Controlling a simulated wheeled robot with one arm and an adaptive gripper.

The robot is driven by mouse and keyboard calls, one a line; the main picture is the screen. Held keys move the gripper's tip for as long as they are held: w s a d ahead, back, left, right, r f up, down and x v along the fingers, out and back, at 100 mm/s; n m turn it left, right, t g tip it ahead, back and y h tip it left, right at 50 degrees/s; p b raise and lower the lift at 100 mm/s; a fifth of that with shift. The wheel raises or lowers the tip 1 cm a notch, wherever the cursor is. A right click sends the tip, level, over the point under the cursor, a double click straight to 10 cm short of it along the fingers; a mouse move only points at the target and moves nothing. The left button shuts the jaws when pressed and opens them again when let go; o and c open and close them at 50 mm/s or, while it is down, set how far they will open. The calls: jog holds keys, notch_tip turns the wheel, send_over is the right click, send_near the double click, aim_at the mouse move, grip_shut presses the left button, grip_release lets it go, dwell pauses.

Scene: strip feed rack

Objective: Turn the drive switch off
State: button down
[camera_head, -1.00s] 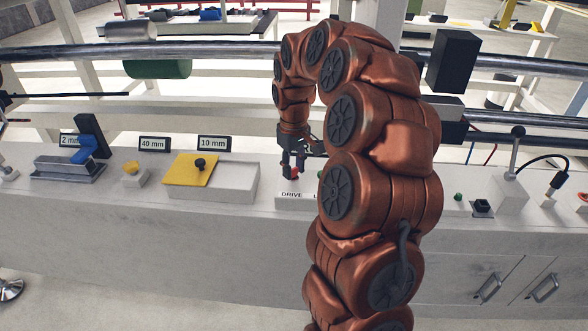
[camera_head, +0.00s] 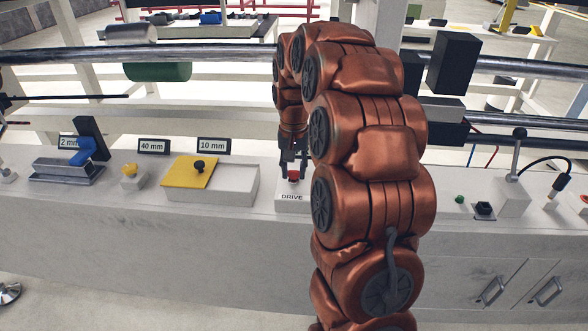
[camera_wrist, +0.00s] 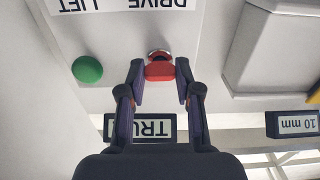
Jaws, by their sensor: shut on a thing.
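The drive switch (camera_head: 293,178) is a small red knob on a white panel above the printed label DRIVE. In the wrist view the red switch (camera_wrist: 159,70) sits on a silver collar, between my gripper's fingertips. My gripper (camera_wrist: 159,79) is shut on the red switch, with one finger on each side. In the head view my gripper (camera_head: 292,168) reaches down to the switch from behind, and my arm hides the panel to its right. I cannot tell the switch's setting.
A green button (camera_wrist: 87,69) labelled LIFT stands beside the switch in the wrist view. Left of the switch are a yellow plate (camera_head: 185,173) with a black knob, a yellow button (camera_head: 130,170) and a blue-handled clamp (camera_head: 85,152). A lever (camera_head: 517,155) stands at right.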

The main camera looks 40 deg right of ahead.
aim_at(294, 171)
jog(key=shift+m, duration=0.3)
jog(key=c, duration=0.8)
grip_release()
notch_tip(294, 171, up, 12)
dwell(0.3)
jog(key=shift+s, duration=0.1)
dwell(0.4)
